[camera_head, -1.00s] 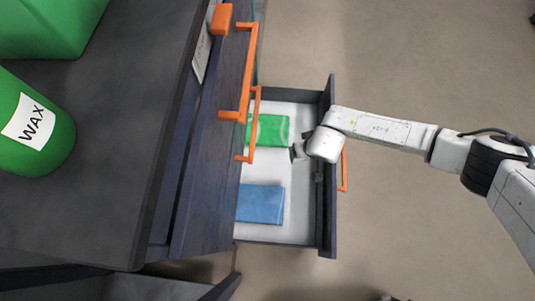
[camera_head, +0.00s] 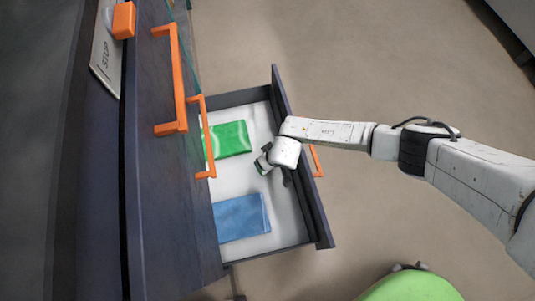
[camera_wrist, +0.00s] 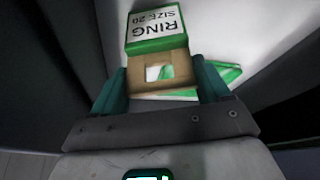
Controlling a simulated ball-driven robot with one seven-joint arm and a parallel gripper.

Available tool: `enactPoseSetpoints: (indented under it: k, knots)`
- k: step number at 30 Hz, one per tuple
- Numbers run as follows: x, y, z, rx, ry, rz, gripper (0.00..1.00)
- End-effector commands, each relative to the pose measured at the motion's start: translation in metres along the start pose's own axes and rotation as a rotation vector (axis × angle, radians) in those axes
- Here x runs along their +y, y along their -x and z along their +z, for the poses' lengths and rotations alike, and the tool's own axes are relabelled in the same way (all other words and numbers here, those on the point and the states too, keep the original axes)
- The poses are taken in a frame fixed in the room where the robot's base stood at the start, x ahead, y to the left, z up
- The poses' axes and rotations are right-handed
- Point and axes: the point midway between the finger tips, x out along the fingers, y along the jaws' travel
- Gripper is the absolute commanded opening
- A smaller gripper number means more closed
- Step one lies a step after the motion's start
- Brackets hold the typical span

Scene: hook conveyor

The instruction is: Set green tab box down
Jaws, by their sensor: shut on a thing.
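In the wrist view, my gripper (camera_wrist: 160,84) is shut on the green tab box (camera_wrist: 158,70), a brown cardboard box with a square opening and a green-edged "RING SIZE 20" label tab. Its fingers are on either side of the box. In the head view, my gripper (camera_head: 262,160) is over the open drawer (camera_head: 300,175), near its front panel. The box is too small or hidden to make out there. I cannot tell whether it touches the drawer floor.
In the drawer, a green flat packet (camera_head: 230,139) lies left of my gripper and a blue one (camera_head: 241,217) lies below. Bare white floor (camera_head: 228,180) shows between them. Orange handles (camera_head: 178,85) stand out from the cabinet at left. A STOP sign (camera_head: 105,52) is at upper left.

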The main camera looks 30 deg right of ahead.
Motion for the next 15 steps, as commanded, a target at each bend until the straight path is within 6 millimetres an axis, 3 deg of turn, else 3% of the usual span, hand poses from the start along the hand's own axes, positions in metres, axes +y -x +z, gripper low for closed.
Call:
enactPoseSetpoints:
  k: [1,13,14,15]
  knots:
    - [0.0001,-0.0089,0.0041,-0.001,-0.002,0.000,0.30]
    - [0.0002,-0.0113,0.0047,-0.001,0.003,0.001,0.30]
    - [0.0002,-0.0108,0.0046,-0.001,0.002,0.001,0.78]
    - [0.0002,-0.0105,0.0045,-0.001,0.001,0.001,0.82]
